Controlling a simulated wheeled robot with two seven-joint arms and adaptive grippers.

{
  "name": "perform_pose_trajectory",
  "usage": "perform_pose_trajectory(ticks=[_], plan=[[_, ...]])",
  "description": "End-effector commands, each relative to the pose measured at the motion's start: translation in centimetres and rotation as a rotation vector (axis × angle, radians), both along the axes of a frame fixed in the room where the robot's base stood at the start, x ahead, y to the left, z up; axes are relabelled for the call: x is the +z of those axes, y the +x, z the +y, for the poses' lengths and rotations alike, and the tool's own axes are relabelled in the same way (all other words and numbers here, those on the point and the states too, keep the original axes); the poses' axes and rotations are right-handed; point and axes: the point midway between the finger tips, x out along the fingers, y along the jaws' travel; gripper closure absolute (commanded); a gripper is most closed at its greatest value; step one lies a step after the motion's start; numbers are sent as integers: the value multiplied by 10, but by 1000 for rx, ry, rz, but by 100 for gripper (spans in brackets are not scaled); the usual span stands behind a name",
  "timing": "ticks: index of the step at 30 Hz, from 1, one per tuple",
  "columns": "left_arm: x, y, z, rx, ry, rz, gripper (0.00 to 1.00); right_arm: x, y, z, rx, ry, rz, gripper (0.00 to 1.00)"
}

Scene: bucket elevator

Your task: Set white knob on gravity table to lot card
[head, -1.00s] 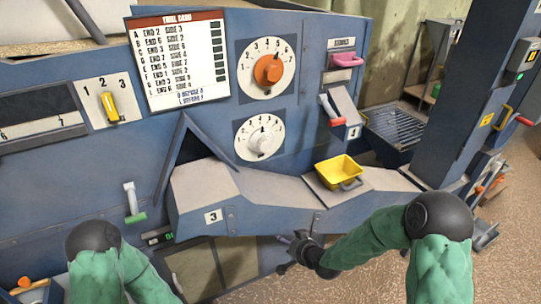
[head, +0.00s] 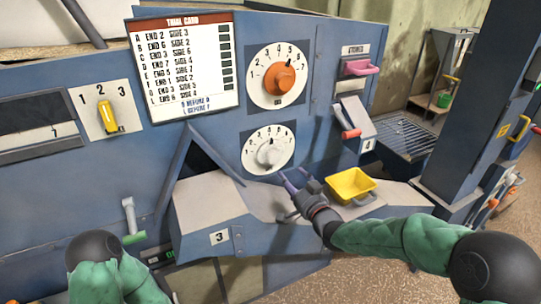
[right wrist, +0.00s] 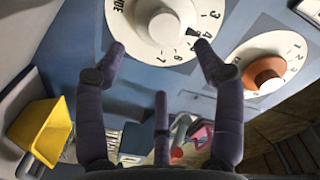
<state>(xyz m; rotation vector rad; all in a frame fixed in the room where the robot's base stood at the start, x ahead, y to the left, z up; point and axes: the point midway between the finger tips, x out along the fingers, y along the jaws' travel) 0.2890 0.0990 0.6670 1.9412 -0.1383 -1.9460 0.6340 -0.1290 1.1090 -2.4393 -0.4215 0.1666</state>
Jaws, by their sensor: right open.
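The white knob (head: 270,153) sits on a round white dial on the blue panel, below the orange knob (head: 279,78). In the right wrist view the white knob (right wrist: 166,27) is on a dial marked SIDE, its dark pointer near the 4. My right gripper (head: 288,181) is open and empty, just below the dial in the head view. In the right wrist view its spread fingers (right wrist: 160,48) reach toward the dial's lower edge, apart from the knob. A card titled TRIAL CARD (head: 183,65) lists END and SIDE numbers. My left gripper is out of view.
A yellow bin (head: 350,187) stands on the ledge right of my right gripper. A yellow switch (head: 106,116) is at left. A red-handled lever (head: 350,133) and pink handle (head: 360,67) are right of the dials. The ledge projects below the white dial.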

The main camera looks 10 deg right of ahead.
Motion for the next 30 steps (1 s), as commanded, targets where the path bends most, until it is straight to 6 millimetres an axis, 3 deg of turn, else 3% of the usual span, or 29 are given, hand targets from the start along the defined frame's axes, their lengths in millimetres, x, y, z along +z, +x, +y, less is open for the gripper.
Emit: perform_pose_trajectory(ticks=[5,21,30], plan=[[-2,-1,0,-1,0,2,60,4,9,4,3,4,-12,31],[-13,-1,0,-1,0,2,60,3,86,32,2,4,-10,31],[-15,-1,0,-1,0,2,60,4,101,37,2,4,-10,31]])
